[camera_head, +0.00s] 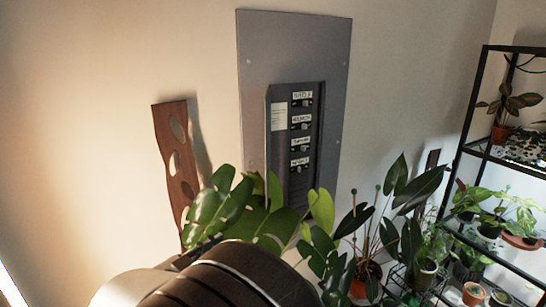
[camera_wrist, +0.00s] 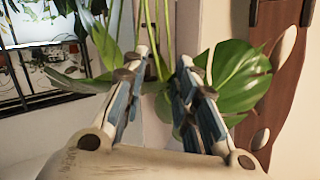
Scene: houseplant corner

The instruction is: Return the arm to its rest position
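My gripper (camera_wrist: 163,58) shows in the camera_wrist view with its two blue-padded fingers apart. I see nothing held between them. Green stems and a large split leaf (camera_wrist: 238,75) stand just beyond the fingertips; I cannot tell whether any finger touches them. In the camera_head view my arm (camera_head: 225,280) fills the bottom middle, dark with a pale section. The gripper itself is hidden in that view.
A leafy plant (camera_head: 250,215) rises right behind my arm. A brown wooden board (camera_head: 175,160) leans on the wall, left of a grey electrical panel (camera_head: 255,60) with labelled switches. Potted plants and a black shelf rack (camera_head: 468,130) crowd the right. The left wall side is clear.

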